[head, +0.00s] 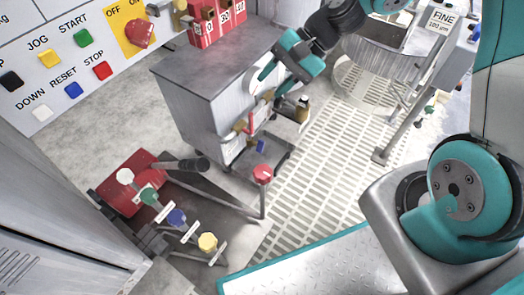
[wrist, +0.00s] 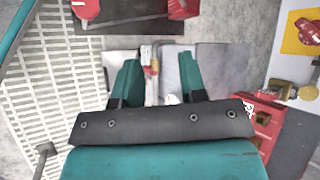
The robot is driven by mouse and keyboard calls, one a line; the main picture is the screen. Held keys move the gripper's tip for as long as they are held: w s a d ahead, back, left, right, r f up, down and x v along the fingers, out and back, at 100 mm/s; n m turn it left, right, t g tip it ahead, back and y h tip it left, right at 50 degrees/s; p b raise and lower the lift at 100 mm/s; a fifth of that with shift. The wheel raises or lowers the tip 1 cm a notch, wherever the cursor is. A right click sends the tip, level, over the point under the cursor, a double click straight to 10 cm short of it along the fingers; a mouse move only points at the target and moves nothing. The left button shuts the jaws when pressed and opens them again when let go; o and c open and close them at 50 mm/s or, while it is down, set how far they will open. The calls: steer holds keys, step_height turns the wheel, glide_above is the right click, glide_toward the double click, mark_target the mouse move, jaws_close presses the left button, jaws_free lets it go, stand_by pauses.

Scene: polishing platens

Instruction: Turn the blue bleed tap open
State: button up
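A small blue handle-like piece (head: 261,146) shows low at the cart's right side, below a red piece (head: 251,121) and a brass-coloured fitting (head: 240,126). A blue knob (head: 176,217) sits between a green and a yellow knob at lower left. I cannot tell for certain which blue part is the bleed tap, or how far it is turned. My gripper (head: 272,82) is above the cart's right edge, apart from both blue parts. In the wrist view its two teal fingers (wrist: 158,85) are spread with nothing gripped; a pipe with a red piece (wrist: 152,70) shows beyond them.
The grey-topped cart (head: 215,60) carries red numbered boxes (head: 204,25). A panel (head: 60,45) of coloured buttons stands at upper left. A red-topped knob on a post (head: 262,172) rises before the cart. A bottle (head: 302,109) stands beside it.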

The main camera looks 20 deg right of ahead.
steer(key=w+d+f+m+t+y+b, duration=0.15)
steer(key=d+f+m, duration=0.3)
steer(key=f, duration=0.45)
steer(key=w+d+f+m+t+y+b, duration=0.1)
steer(key=w+d+f+m+t+b, duration=0.15)
steer(key=f+m, duration=0.5)
steer(key=m+t+h+b, duration=0.2)
steer(key=m+t+b, duration=0.35)
steer(key=m, duration=0.75)
glide_toward(261, 146)
steer(key=shift+y, duration=0.25)
steer(key=b+x, duration=0.2)
steer(key=x, duration=0.1)
steer(key=b+x, duration=0.2)
steer(key=x, duration=0.1)
steer(key=f+b+x, duration=0.1)
steer(key=b+x, duration=0.2)
steer(key=shift+w+d, duration=0.2)
steer(key=shift+w, duration=0.05)
steer(key=shift+w+a, duration=0.3)
steer(key=shift+w, duration=0.05)
jaws_close()
